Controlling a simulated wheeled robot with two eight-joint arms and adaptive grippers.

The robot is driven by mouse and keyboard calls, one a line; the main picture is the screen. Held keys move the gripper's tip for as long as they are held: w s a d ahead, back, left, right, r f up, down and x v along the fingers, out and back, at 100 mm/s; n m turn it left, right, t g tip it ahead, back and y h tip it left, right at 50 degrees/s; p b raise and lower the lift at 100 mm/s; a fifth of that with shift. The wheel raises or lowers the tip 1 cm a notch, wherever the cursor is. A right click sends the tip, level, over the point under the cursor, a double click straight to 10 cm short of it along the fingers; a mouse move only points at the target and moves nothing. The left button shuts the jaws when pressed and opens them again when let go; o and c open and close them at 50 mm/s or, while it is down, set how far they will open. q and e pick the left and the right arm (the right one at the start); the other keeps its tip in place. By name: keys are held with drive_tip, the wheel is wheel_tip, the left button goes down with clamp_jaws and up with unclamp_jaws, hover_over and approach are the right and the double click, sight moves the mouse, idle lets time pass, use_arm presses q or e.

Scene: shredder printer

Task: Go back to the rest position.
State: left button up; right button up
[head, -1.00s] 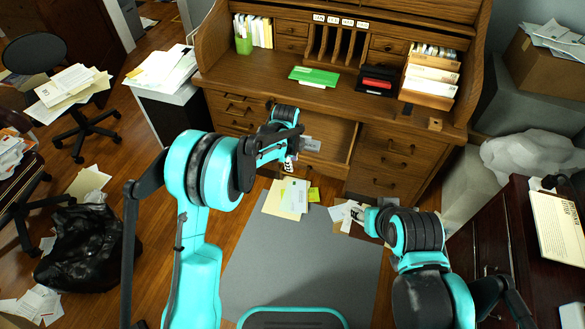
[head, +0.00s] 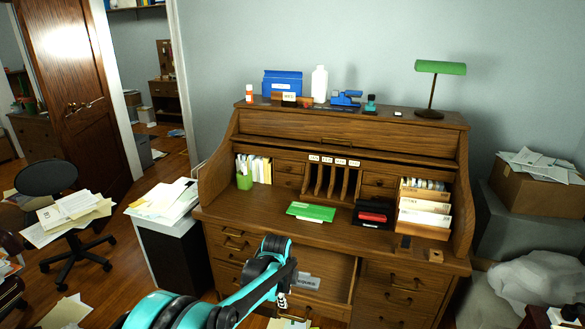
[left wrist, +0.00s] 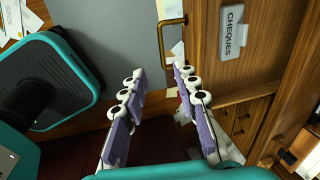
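My left gripper (head: 284,297) is in front of the wooden roll-top desk, low in the head view. In the left wrist view its two purple-padded fingers (left wrist: 158,76) are apart with nothing held between them. A brass drawer handle (left wrist: 162,42) and a drawer front with a CHEQUES label (left wrist: 232,32) show just beyond the fingertips. I cannot tell whether a finger touches the handle. My right gripper is in neither current view.
The desk (head: 290,222) holds a green folder (head: 311,211), a black-and-red stamp pad (head: 372,213) and a paper sorter (head: 424,208). A paper-topped cabinet (head: 168,250) and an office chair (head: 70,215) stand left. A box (head: 535,190) and white bag (head: 540,280) are right.

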use_arm(q)
drive_tip(key=s+a+r+n+t, duration=0.1)
drive_tip(key=s+a+r+n, duration=0.5)
drive_tip(key=r, duration=0.3)
drive_tip(key=s+a+r+n+t, duration=0.1)
drive_tip(key=s+a+n, duration=0.2)
drive_tip(key=s, duration=0.4)
drive_tip(key=s+a+r+n+t, duration=0.1)
drive_tip(key=s+a+n, duration=0.2)
drive_tip(key=s+n, duration=0.3)
drive_tip(key=s+a+r+n+t, duration=0.1)
drive_tip(key=s+a+n+t, duration=0.1)
drive_tip(key=s+n, duration=0.3)
drive_tip(key=s+a, duration=0.1)
drive_tip(key=s, duration=0.3)
drive_tip(key=shift+y, duration=0.4)
